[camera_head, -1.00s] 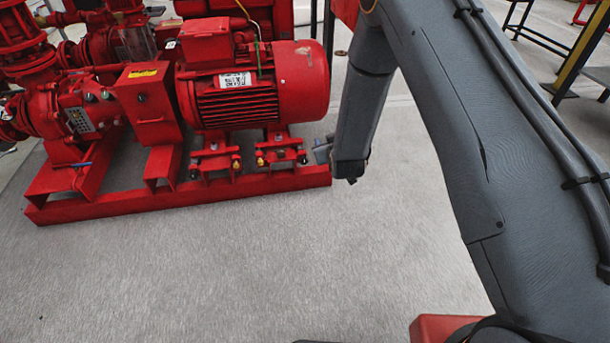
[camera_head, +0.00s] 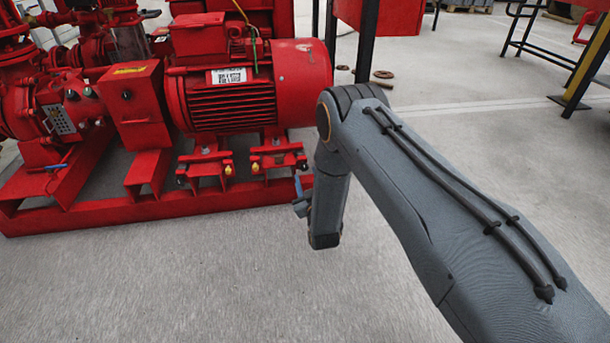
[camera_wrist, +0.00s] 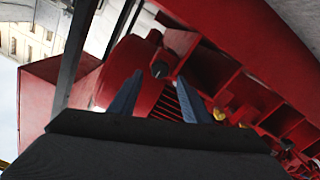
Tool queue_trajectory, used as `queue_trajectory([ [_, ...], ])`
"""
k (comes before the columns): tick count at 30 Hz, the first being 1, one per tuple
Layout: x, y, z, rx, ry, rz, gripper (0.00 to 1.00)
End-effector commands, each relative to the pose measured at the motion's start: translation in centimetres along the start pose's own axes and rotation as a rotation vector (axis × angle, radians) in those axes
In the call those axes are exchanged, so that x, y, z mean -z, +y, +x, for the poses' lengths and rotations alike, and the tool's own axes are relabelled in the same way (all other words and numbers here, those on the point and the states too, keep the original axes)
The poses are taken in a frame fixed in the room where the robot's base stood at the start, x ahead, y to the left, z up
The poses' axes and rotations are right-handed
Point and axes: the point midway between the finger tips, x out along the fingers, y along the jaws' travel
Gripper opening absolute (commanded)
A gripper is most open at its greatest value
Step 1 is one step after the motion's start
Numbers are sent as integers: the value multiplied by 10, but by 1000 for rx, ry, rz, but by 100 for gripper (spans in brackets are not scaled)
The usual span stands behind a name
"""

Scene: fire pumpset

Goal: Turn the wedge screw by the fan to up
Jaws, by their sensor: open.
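The red motor (camera_head: 235,100) has its rounded fan end (camera_head: 305,85) at the right in the head view. Under it, the red mount (camera_head: 275,155) nearest the fan end carries small dark and yellow screw heads. In the wrist view a dark round screw head (camera_wrist: 160,69) shows between the fingertips in the picture; I cannot tell the gap to it. Yellow heads (camera_wrist: 218,114) show right of the fingers. My gripper (camera_wrist: 159,76) is open and empty, with two blue-grey fingers. In the head view it (camera_head: 301,190) is partly hidden by my wrist, by the base's right end.
The red base frame (camera_head: 120,212) runs under the motor and pump. The grey floor in front is clear. Behind stand a red cabinet on dark legs (camera_head: 365,50), a yellow-and-black post (camera_head: 590,65) and a dark rail (camera_head: 525,35).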

Motion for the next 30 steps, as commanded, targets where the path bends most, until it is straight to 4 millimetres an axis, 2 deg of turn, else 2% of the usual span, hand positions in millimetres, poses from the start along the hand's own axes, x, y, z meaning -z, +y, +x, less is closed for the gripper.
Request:
queue_trajectory([
  [3, -2, 0, 19, -1, 2, 0, 43],
  [7, -2, 0, 32, 0, 0, 0, 43],
  [19, 0, 0, 39, 0, -1, 0, 43],
  [26, 0, 0, 39, 1, -1, 0, 5],
  [30, 0, 0, 39, 1, -2, 3, 2],
])
